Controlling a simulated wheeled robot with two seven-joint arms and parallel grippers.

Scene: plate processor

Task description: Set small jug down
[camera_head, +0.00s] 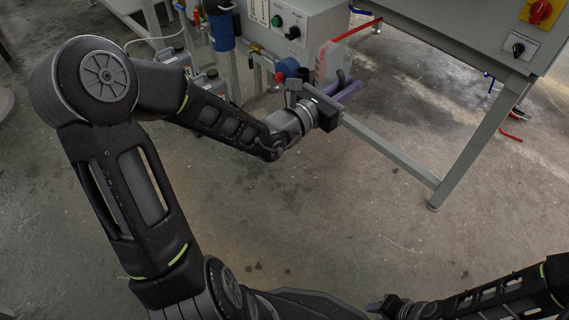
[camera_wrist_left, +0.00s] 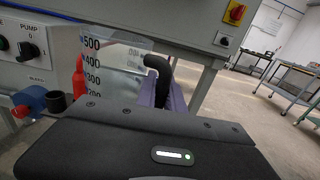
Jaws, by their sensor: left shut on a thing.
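The small jug (camera_head: 326,64) is clear, with a dark handle, and stands out in front of the grey machine. In the left wrist view the jug (camera_wrist_left: 103,66) shows black marks up to 500 and looks roughly upright. My left gripper (camera_head: 347,90) has purple fingers and is shut on the jug's black handle (camera_wrist_left: 158,74). The jug's base is hidden behind the wrist in the left wrist view, so I cannot tell whether it touches anything. My right gripper (camera_head: 379,305) is at the bottom edge of the head view, mostly cut off; its opening is unclear.
A grey control box (camera_head: 306,30) with a pump switch stands behind the jug. A blue filter housing (camera_head: 221,31) and plastic canisters (camera_head: 176,63) are to its left. A grey frame leg (camera_head: 470,155) stands to the right. The concrete floor (camera_head: 330,215) below is open.

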